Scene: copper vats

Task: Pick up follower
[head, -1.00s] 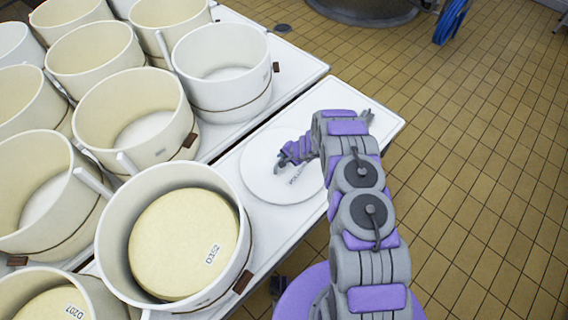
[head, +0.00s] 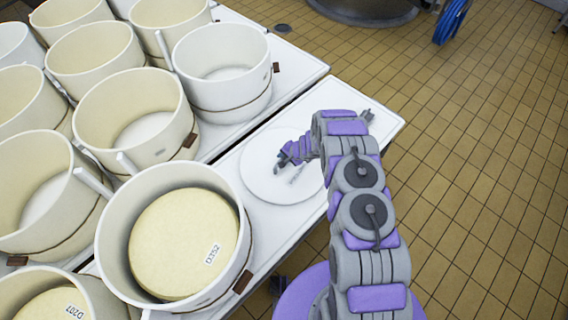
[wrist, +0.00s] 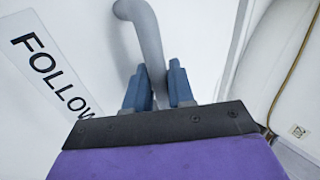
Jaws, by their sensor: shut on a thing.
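The follower is a flat white disc (head: 262,172) lying on the white table, right of the mould that holds the cheese marked D352. In the wrist view its white face (wrist: 50,125) bears a label reading "FOLLOW", cut off by my gripper. A grey curved handle (wrist: 146,32) rises from it. My gripper (wrist: 160,82) has its blue fingers shut on that handle, one on each side. In the head view my gripper (head: 290,155) is over the disc, and my arm hides the disc's right part.
Several white moulds (head: 135,110) stand on the tables at the left. The mould with cheese D352 (head: 185,245) is close to the disc's left. Tiled floor lies open to the right.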

